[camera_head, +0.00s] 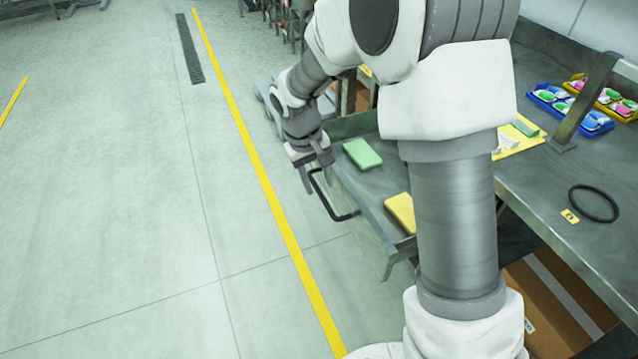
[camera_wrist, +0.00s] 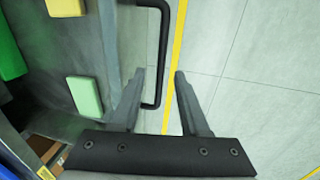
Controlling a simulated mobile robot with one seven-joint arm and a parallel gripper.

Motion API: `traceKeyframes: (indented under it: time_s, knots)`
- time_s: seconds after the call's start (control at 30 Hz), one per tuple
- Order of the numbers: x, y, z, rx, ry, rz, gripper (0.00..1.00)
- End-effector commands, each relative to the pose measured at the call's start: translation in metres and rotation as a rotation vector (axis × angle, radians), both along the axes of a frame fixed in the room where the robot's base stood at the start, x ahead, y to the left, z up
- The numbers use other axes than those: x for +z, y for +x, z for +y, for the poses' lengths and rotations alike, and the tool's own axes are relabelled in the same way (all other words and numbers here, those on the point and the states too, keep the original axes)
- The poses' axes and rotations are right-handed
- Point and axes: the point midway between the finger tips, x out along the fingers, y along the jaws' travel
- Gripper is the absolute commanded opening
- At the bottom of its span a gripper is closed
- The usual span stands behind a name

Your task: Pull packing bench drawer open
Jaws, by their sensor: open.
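The packing bench drawer (camera_head: 372,198) stands pulled out from under the bench, its tray visible in the head view. Its black bar handle (camera_head: 330,200) is on the front, facing the open floor. My gripper (camera_head: 319,180) is at the far end of the handle, fingers pointing down and apart. In the wrist view, the handle (camera_wrist: 163,45) runs between the two open fingertips (camera_wrist: 160,73), with its near end bending toward the drawer front. Contact is not visible. In the drawer lie a green block (camera_head: 362,154) and a yellow block (camera_head: 400,211).
The bench top (camera_head: 560,185) at right holds a black ring (camera_head: 594,204) and blue (camera_head: 585,120) and yellow (camera_head: 612,104) trays of small items. A cardboard box (camera_head: 555,305) sits below. The floor left of the drawer is clear, with a yellow line (camera_head: 262,178).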

Motion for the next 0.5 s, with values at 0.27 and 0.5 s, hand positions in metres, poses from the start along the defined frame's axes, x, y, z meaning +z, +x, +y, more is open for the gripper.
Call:
traceKeyframes:
  time_s: [0.27, 0.5]
  knots:
    - [0.074, -0.004, 0.013, 0.002, 0.003, -0.005, 0.45]
    - [0.123, -0.007, 0.022, 0.001, 0.003, -0.004, 0.45]
